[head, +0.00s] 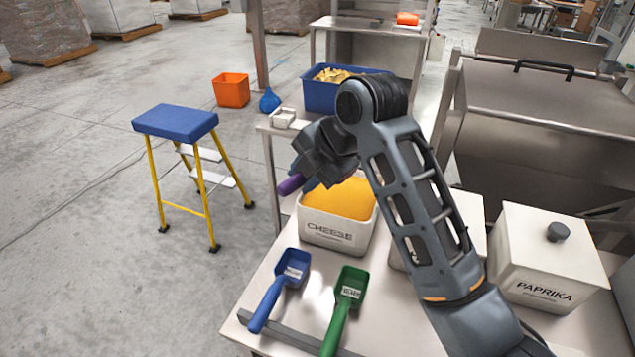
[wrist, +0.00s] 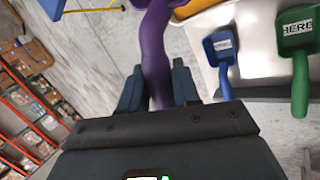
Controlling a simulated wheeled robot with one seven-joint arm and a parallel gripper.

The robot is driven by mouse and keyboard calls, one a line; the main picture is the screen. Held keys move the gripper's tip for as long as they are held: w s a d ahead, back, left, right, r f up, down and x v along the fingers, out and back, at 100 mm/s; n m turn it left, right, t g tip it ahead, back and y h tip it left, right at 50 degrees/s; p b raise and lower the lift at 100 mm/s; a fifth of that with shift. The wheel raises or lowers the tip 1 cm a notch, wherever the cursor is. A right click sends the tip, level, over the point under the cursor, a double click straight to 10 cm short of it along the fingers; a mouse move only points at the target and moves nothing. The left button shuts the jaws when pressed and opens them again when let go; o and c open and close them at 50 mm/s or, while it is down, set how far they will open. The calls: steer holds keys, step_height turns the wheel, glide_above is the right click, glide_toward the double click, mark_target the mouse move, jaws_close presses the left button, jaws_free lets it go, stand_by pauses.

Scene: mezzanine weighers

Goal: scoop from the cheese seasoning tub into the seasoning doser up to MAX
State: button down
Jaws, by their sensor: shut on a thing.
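The white cheese tub (head: 334,240) stands on the steel table, labelled CHEESE, open and filled with orange-yellow seasoning (head: 345,200). My gripper (head: 308,172) is shut on the handle of a purple scoop (head: 291,185), above the tub's far left side. In the wrist view, the purple scoop (wrist: 156,50) runs up between the two fingers of my gripper (wrist: 158,88). Its bowl is mostly cut off at the top edge, so I cannot tell whether it holds seasoning. I cannot pick out the seasoning doser or a MAX mark for sure.
A blue scoop (head: 278,290) and a green scoop (head: 345,305) lie at the table's front. A lidded PAPRIKA tub (head: 540,285) stands right; another white tub is partly behind my arm. A steel machine (head: 540,150) stands behind. A blue-topped step stool (head: 175,122) is on the floor left.

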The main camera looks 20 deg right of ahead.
steer(key=shift+w+d+r, duration=0.1)
steer(key=shift+w, duration=0.15)
steer(key=shift+w+d+r+m+g+y+p, duration=0.1)
steer(key=shift+w+d+m+g+y+p, duration=0.25)
steer(key=shift+y, duration=0.2)
steer(key=shift+w+d+r+m+g+y+p, duration=0.1)
steer(key=shift+w+d+m+g+y+p, duration=0.1)
steer(key=shift+d+g+y+p, duration=0.25)
steer(key=d+y, duration=0.1)
steer(key=w+m+g+y, duration=0.1)
steer(key=shift+w+d+f+y+p, duration=0.1)
steer(key=shift+d+y+p, duration=0.25)
steer(key=shift+d+y, duration=0.05)
steer(key=shift+d+f+g, duration=0.1)
steer(key=shift+f+g, duration=0.2)
steer(key=shift+f, duration=0.05)
step_height(320, 180, down, 6)
steer(key=b, duration=0.3)
steer(key=shift+w+d+f, duration=0.15)
steer(key=shift+w+d, duration=0.05)
steer(key=shift+d, duration=0.1)
steer(key=c, duration=1.9)
jaws_free()
steer(key=shift+s+a+f+n+t+h+b, duration=0.1)
steer(key=shift+f+n+t+h+b, duration=0.25)
steer(key=shift+f+t+h+b, duration=0.35)
steer(key=shift+o, duration=0.2)
steer(key=shift+h, duration=0.3)
steer(key=shift+r, duration=0.15)
